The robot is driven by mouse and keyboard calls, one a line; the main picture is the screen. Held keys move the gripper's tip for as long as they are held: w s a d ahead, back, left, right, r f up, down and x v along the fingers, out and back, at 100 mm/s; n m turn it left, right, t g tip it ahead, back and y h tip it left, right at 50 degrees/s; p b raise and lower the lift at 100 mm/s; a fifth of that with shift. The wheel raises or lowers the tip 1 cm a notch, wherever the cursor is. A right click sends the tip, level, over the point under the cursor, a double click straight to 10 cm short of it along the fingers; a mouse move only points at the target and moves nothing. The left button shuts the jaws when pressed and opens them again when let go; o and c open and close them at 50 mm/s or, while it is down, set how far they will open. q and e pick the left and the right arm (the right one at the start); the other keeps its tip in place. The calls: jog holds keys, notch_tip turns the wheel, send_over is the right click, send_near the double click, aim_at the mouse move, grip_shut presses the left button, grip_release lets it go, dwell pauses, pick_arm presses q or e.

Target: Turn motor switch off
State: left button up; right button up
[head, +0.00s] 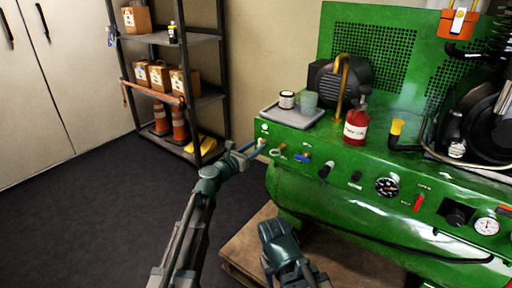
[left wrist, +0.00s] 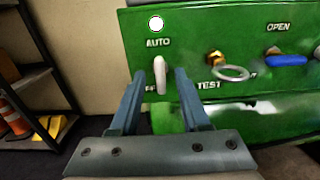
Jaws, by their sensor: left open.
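The motor switch is a white lever (left wrist: 159,75) on the green compressor panel (left wrist: 225,30). AUTO is printed above it, and the lettering below is partly hidden by my left finger. In the left wrist view the lever stands upright between the two fingertips of my left gripper (left wrist: 160,80), which is open. I cannot tell whether the fingers touch it. In the head view my left gripper (head: 250,150) is at the left end of the panel and hides much of the switch. My right arm shows at the bottom, but its fingers cannot be made out.
A ring-shaped TEST pull (left wrist: 232,72) and a blue OPEN handle (left wrist: 286,60) are right of the switch. A grey tray (head: 291,117) and a red bottle (head: 356,126) sit on the compressor. A shelf rack (head: 160,38) with boxes stands behind left. The floor at left is clear.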

pick_arm(q)
jog(key=shift+w+d, duration=0.25)
jog(key=shift+w, duration=0.05)
grip_shut()
